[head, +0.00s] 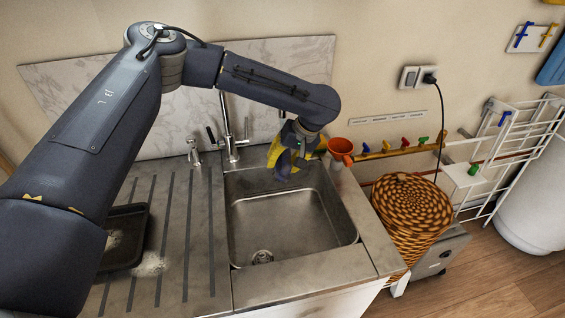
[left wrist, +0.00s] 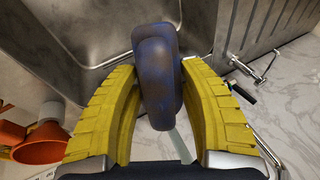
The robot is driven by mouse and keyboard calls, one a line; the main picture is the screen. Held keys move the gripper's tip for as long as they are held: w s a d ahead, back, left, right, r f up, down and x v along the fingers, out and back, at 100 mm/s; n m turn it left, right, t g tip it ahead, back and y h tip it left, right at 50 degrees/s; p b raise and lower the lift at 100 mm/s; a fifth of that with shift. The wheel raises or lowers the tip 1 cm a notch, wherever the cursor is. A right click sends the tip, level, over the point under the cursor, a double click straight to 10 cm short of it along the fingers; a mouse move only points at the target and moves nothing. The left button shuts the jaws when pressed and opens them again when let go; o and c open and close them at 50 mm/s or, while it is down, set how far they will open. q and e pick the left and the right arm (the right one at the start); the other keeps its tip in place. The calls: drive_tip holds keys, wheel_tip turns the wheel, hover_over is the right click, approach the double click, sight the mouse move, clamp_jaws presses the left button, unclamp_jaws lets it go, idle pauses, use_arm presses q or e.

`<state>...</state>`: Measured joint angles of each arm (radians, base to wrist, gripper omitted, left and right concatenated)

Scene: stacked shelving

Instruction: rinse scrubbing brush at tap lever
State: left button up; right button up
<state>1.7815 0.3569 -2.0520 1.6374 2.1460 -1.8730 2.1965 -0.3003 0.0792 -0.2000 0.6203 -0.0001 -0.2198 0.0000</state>
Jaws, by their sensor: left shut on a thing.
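My left gripper (head: 285,160) has yellow finger pads and hangs over the back right part of the sink (head: 285,215). In the left wrist view it is shut on a dark blue, worn-looking object (left wrist: 158,75), apparently the scrubbing brush, held between both pads. The brush also shows as a bluish shape in the head view (head: 285,168). The tall tap (head: 229,130) stands behind the sink, left of my gripper, with a dark lever (head: 211,136) at its side. The dark lever shows right of the fingers in the left wrist view (left wrist: 242,92). No water is visible.
A dark tray (head: 126,235) and a pale spill (head: 150,264) lie on the ribbed drainboard. An orange funnel-like cup (head: 341,148) is close right of my gripper. A woven basket (head: 408,215) stands right of the counter. The sink basin is empty.

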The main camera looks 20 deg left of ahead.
use_arm(q)
drive_tip(key=shift+d, duration=0.3)
drive_tip(key=shift+w+d, duration=0.15)
drive_tip(key=shift+d, duration=0.15)
idle(0.3)
drive_tip(key=shift+a, duration=0.25)
drive_tip(key=shift+a, duration=0.35)
drive_tip(key=shift+s, duration=0.2)
drive_tip(key=s+d, duration=0.2)
drive_tip(key=s, duration=0.5)
drive_tip(key=shift+s+d, duration=0.15)
drive_tip(key=shift+s, duration=0.15)
idle(0.5)
drive_tip(key=shift+r, duration=0.1)
idle(1.1)
drive_tip(key=s+d+r, duration=0.1)
drive_tip(key=s+r, duration=0.3)
drive_tip(key=shift+s+d, duration=0.15)
drive_tip(key=shift+s, duration=0.25)
